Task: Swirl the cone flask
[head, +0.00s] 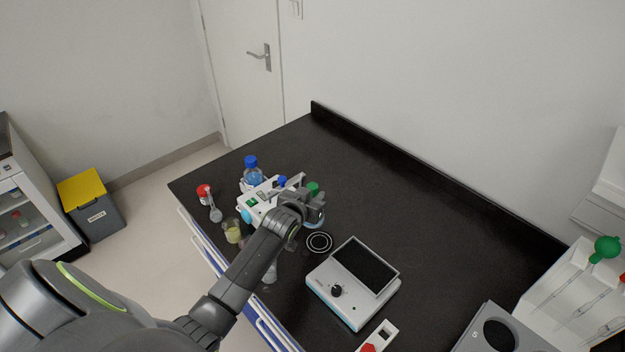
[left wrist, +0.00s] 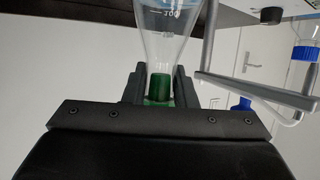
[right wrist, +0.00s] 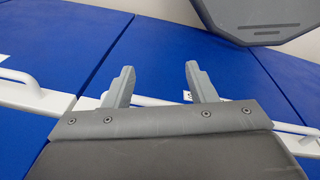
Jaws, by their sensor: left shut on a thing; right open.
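My left gripper (head: 318,203) is shut on the neck of the clear cone flask (head: 315,223). The flask's green cap (head: 312,187) shows above the gripper. In the left wrist view, the green cap (left wrist: 159,88) sits between the two fingers, and the flask (left wrist: 167,35) widens away from them with a 100 mark on its glass. The black arm hides part of the flask in the head view. My right gripper (right wrist: 158,82) is open and empty in front of blue cabinet fronts. It is not seen in the head view.
Left are a white device (head: 262,195), a blue-capped bottle (head: 251,172) and a yellow-liquid beaker (head: 232,232). The back of the black bench (head: 420,215) is clear.

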